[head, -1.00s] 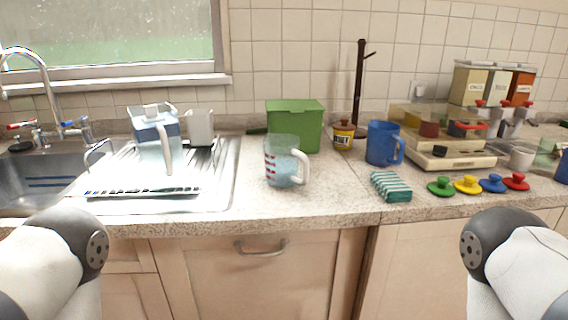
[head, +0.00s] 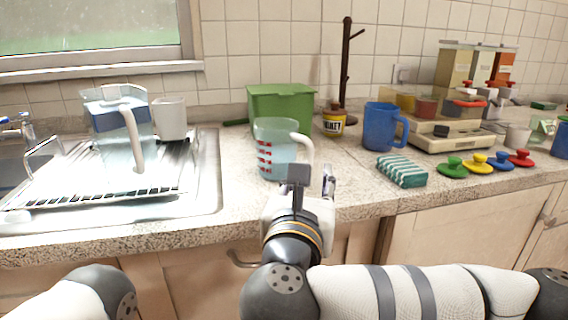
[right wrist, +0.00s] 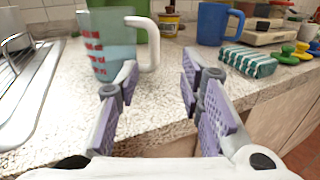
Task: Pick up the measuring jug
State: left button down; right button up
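The measuring jug (head: 275,152) is clear with red markings and a white handle on its right side. It stands upright on the counter in front of a green box. It also shows in the right wrist view (right wrist: 106,45), ahead and to the left. My right gripper (head: 312,178) is in front of the jug, near its handle side. In the right wrist view the gripper (right wrist: 160,85) has its fingers apart with nothing between them, and the handle lies just beyond the left finger. My left gripper is not in view; only part of my left arm shows.
A filter pitcher (head: 118,130) and a white cup (head: 168,118) stand on the drainer at left. The green box (head: 290,103), a yellow jar (head: 334,123) and a blue mug (head: 380,128) are behind and right. A striped packet (head: 402,170) lies near the counter's front edge.

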aim_at(310, 156)
jog(key=w, duration=0.9)
jog(key=shift+w+d+r, duration=0.15)
jog(key=shift+w+d, duration=0.05)
jog(key=shift+w, duration=0.05)
grip_shut()
